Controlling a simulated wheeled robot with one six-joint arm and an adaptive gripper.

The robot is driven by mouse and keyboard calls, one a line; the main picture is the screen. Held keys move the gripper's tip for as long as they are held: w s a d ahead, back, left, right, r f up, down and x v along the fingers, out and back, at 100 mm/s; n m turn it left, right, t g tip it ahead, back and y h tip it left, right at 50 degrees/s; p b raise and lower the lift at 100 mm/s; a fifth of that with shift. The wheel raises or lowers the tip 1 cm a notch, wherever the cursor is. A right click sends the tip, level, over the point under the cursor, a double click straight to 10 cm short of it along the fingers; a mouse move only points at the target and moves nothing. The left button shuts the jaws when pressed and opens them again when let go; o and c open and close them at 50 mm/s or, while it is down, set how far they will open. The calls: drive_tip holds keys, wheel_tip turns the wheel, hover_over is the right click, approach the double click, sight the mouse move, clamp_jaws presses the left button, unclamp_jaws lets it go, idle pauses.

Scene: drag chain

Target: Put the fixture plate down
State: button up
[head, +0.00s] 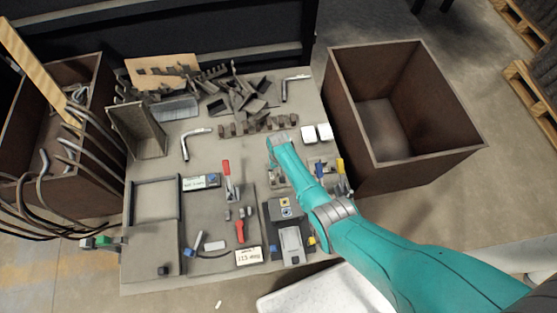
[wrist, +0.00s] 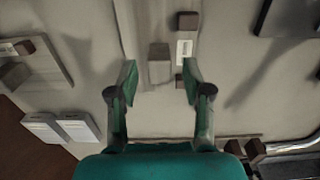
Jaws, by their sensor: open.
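My gripper (wrist: 160,82) is open in the wrist view, its two green fingers apart with nothing held between them. In the head view its end (head: 281,150) is over the middle of the table. Past the fingertips, a grey block (wrist: 159,65) and small dark blocks, one at the top (wrist: 187,20), stand on a pale flat surface. A straight edge runs along this surface, which may be the fixture plate; I cannot tell its full outline. My arm hides part of this area in the head view.
The table (head: 205,275) is crowded. A rail of dark blocks (head: 257,125) and two white boxes (head: 317,133) are near my gripper. Red-handled clamps (head: 227,170) stand to the left. A brown open bin (head: 395,130) is at the right, a cable-filled crate (head: 30,150) at the left.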

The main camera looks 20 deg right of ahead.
wheel_tip(320, 180, up, 10)
drive_tip(key=shift+f, duration=0.15)
idle(0.3)
idle(0.5)
